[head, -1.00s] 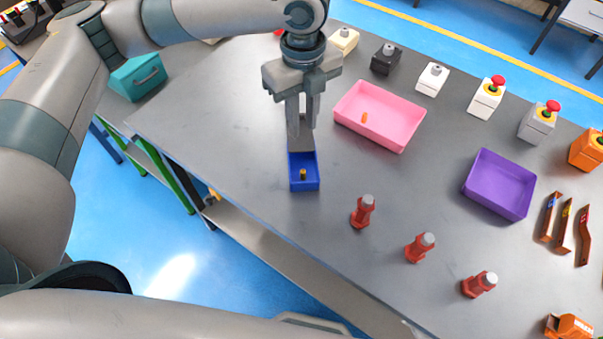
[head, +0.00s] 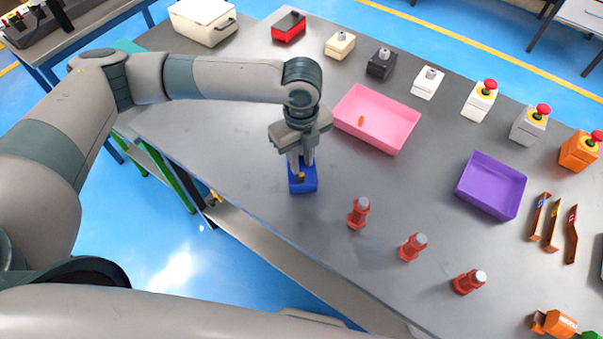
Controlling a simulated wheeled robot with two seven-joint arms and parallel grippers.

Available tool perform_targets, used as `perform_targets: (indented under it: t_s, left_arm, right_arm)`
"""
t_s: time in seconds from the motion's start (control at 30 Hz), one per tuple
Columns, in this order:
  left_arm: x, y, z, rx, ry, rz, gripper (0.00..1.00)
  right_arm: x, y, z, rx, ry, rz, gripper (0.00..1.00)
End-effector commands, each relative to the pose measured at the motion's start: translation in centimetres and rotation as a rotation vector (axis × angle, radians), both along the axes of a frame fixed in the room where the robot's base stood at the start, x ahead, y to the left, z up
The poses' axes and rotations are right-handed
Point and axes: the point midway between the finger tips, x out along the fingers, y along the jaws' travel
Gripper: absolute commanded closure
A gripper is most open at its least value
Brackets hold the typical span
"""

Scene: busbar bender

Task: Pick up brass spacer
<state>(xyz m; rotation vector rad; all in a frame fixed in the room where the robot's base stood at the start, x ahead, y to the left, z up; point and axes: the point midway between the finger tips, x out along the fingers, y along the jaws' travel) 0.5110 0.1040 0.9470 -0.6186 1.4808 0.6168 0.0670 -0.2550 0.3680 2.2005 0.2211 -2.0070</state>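The brass spacer (head: 301,177) is a small gold piece standing in the small blue tray (head: 304,188) near the table's left front edge. My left gripper (head: 302,174) points down into this tray from above. Its two fingers are apart, with the spacer showing between or just in front of them. Contact between fingers and spacer cannot be made out. My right gripper is outside the view.
A pink tray (head: 350,137) holding a small orange piece (head: 361,121) stands right of my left gripper. A purple tray (head: 487,204) is farther right. Red posts (head: 359,213) stand in a row along the front. Button boxes (head: 480,105) line the back edge.

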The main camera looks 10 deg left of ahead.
Motion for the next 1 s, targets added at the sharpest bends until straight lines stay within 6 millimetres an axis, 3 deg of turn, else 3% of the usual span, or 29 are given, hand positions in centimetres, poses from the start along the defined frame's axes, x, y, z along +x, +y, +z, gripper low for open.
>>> perform_targets:
  t_s: [0.47, 0.7, 1.0]
  left_arm:
    - [0.0, 0.0, -0.5, 0.0, 0.001, 0.0, 0.78]
    - [-0.2, -0.1, -2.8, 0.001, 0.003, 0.001, 0.78]
    - [-0.2, 0.0, -5.4, 0.0, 0.0, -0.001, 0.78]
  right_arm:
    - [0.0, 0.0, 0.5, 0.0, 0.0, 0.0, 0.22]
    - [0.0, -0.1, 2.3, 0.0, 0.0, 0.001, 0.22]
    - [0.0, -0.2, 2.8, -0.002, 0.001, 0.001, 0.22]
